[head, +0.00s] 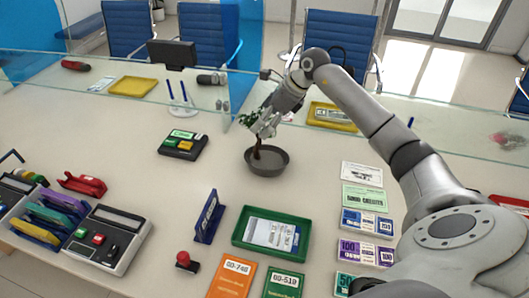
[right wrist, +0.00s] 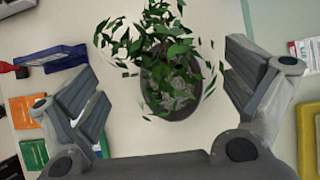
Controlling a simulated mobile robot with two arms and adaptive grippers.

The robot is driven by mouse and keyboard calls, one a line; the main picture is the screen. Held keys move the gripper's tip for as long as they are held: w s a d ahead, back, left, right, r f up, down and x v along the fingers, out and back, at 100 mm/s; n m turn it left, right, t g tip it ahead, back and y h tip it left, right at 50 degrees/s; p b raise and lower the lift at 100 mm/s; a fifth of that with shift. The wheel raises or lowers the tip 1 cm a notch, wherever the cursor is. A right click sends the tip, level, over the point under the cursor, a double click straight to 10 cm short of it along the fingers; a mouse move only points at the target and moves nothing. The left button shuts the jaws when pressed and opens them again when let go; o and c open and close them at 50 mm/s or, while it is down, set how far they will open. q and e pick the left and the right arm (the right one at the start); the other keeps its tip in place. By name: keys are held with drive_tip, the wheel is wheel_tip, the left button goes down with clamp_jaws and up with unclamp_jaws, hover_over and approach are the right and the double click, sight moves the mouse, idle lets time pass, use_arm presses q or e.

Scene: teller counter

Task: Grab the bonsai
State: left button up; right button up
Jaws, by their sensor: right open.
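The bonsai (head: 257,148) has green leaves, a thin brown trunk and a round dark grey pot (head: 267,164). It stands upright on the counter near the middle of the head view. In the right wrist view the bonsai (right wrist: 165,60) lies between my open fingers, with its pot (right wrist: 172,100) partly hidden under the leaves. My right gripper (head: 265,124) is at the foliage, above the pot, and hides part of the leaves. In the right wrist view my right gripper (right wrist: 165,95) has clear gaps on both sides of the plant. My left gripper is not in view.
A green tray (head: 238,245) with papers and a blue upright sign (head: 208,217) stand in front of the pot. A glass screen (head: 180,95) runs behind. Printed cards (head: 364,197) lie to the right.

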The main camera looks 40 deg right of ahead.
drive_tip(key=shift+w+a+f, duration=0.2)
drive_tip(key=shift+w+f, duration=0.05)
drive_tip(key=shift+f, duration=0.3)
drive_tip(key=c, duration=1.9)
drive_tip(key=shift+r, duration=0.15)
drive_tip(key=shift+c, duration=0.7)
drive_tip(key=shift+r, duration=0.1)
